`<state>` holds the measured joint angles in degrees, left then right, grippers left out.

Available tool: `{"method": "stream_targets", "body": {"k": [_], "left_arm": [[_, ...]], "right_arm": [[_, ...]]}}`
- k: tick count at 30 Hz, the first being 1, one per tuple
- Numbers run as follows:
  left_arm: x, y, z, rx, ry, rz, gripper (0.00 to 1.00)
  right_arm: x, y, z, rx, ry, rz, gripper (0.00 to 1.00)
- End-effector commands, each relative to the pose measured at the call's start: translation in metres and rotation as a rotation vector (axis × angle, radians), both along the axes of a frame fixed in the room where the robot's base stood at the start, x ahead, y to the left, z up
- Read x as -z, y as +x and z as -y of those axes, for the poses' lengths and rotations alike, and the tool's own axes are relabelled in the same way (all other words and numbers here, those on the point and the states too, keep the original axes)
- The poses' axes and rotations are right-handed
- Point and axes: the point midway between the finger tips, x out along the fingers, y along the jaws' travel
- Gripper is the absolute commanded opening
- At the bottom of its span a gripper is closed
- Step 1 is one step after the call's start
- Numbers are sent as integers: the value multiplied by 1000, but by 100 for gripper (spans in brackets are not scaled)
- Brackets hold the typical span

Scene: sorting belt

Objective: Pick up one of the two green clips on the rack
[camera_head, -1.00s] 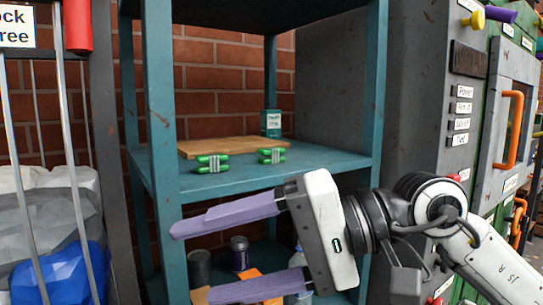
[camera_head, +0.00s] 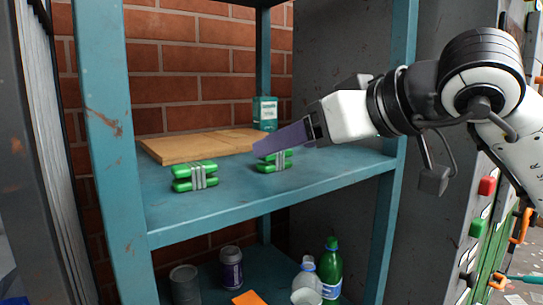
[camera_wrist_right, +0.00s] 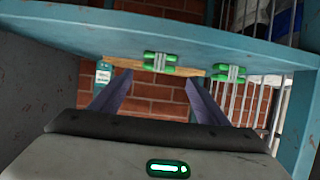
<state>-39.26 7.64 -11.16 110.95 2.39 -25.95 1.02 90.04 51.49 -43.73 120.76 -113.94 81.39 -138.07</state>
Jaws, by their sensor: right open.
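Two green clips, each with grey bands around the middle, lie on the teal rack's middle shelf. The left clip (camera_head: 195,177) is in full view and apart from my gripper. The right clip (camera_head: 274,166) is partly covered by a finger of my right gripper (camera_head: 260,150). In the right wrist view, the right gripper (camera_wrist_right: 159,76) is open and empty. The right clip (camera_wrist_right: 160,62) appears between its two purple fingertips there, and the left clip (camera_wrist_right: 229,72) lies outside the right-hand finger. Contact with the clip cannot be told. My left gripper is not in view.
Rack posts (camera_head: 112,150) flank the shelf (camera_head: 245,200). A green bottle (camera_head: 332,268) and cans (camera_head: 230,268) stand on the level below. The shelf's front is bare.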

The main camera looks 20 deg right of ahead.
Motion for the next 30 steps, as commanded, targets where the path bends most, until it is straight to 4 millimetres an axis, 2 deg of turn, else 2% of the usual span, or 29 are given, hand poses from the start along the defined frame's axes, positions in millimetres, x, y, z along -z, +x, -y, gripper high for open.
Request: {"method": "stream_targets", "body": {"k": [6, 15, 25, 30], "left_arm": [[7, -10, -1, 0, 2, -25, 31], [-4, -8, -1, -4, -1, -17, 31], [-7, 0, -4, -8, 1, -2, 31], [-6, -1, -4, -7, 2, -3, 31]], "right_arm": [[7, 16, -6, -1, 1, -2, 69], [24, 53, -17, -3, 4, -4, 69], [28, 59, -19, -2, 2, -2, 69], [28, 58, -19, -2, 2, -2, 40]]}}
